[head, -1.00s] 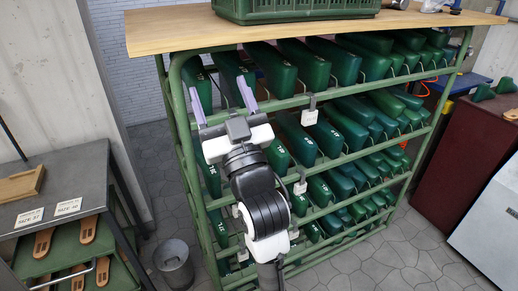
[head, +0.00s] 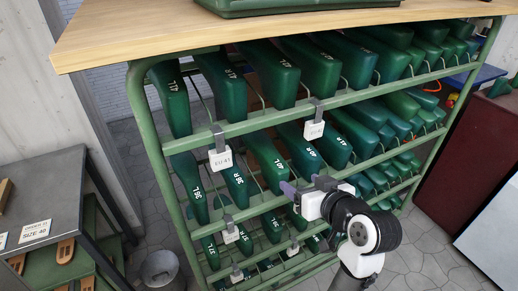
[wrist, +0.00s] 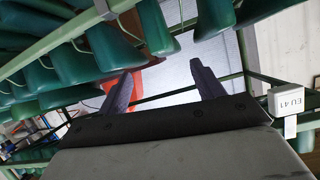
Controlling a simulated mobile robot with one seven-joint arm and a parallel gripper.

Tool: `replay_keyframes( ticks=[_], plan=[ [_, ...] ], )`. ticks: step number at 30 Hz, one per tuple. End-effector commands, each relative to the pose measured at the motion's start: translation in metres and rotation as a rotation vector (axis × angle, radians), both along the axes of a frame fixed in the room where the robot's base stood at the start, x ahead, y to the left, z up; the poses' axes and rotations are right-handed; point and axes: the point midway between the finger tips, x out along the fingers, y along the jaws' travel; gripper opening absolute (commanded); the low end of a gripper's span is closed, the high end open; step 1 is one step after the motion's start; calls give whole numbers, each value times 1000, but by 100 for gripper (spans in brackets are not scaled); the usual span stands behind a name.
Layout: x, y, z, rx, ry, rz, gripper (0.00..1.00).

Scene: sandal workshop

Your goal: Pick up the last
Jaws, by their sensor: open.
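Many dark green lasts with white size marks sit in rows on a green tube rack (head: 155,125). The top row includes a last at the left end (head: 170,98) and another beside it (head: 225,85). The second row includes a last marked 40R (head: 298,145) and one marked 40L (head: 265,155). My gripper (head: 298,190) is in front of the rack's lower rows, right of its middle. In the wrist view my gripper (wrist: 160,75) has its two fingers apart with nothing between them. Lasts (wrist: 155,28) show beyond and left of the fingers. Which last is meant, I cannot tell.
A wooden top (head: 130,40) with a green crate (head: 290,8) covers the rack. White tags, one reading EU 41 (head: 220,158), hang from the rails. A grey side table (head: 45,190) and a bin (head: 160,268) stand left. A dark red cabinet (head: 455,150) stands right.

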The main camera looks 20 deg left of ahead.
Motion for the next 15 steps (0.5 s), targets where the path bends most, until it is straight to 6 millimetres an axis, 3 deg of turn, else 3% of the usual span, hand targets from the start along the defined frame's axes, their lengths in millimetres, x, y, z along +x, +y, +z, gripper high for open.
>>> replay_keyframes(
  ticks=[4, 15],
  plan=[
    [7, 9, -5, 0, 4, 3, 67],
    [45, 56, -29, 1, 3, 2, 67]
  ],
)
